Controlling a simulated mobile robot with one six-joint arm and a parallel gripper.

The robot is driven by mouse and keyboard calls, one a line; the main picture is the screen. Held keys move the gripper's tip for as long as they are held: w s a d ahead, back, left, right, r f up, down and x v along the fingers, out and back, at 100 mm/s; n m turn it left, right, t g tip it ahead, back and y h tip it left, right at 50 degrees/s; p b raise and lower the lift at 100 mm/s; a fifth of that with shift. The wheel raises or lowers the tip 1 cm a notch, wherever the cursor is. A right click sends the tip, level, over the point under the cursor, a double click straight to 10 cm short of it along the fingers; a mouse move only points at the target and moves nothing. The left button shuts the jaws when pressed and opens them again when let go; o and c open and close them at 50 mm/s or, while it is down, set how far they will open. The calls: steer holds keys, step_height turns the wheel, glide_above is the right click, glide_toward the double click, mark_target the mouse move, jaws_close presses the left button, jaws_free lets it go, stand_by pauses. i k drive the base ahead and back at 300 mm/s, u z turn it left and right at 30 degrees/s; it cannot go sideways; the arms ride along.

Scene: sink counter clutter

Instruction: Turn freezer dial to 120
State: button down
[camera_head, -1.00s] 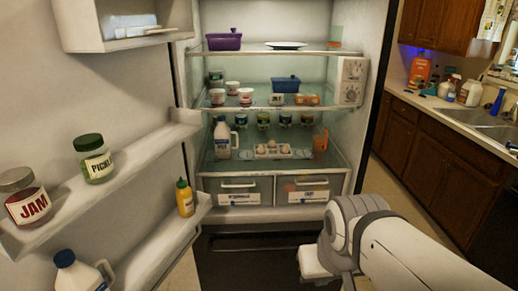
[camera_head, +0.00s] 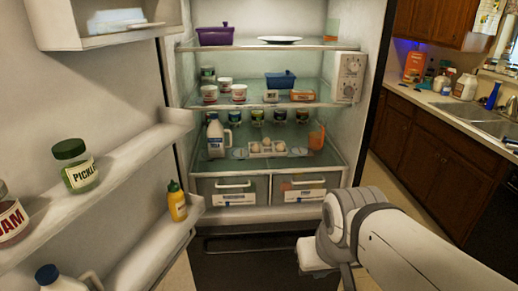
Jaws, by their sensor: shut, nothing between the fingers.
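A white control box (camera_head: 348,78) is fixed to the right inner wall of the open fridge, between the top and second shelves. It carries two small round dials, an upper dial (camera_head: 351,64) and a lower dial (camera_head: 348,87). Their markings and pointer positions are too small to read, and I cannot tell which one is the freezer dial. My white and grey arm reaches in from the lower right, in front of the fridge and well below the box. My gripper's fingers do not show, and nothing of mine touches the dials.
The open door (camera_head: 110,165) stands at left, with a pickle jar (camera_head: 75,165) and mustard bottle (camera_head: 177,202) on its shelves. A blue dish (camera_head: 281,82) and an orange packet (camera_head: 303,96) sit left of the box. The floor right of the fridge looks clear.

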mark_target(349, 91)
steer(key=k, duration=0.45)
steer(key=z, duration=0.45)
steer(key=i, duration=1.45)
steer(key=u, duration=0.4)
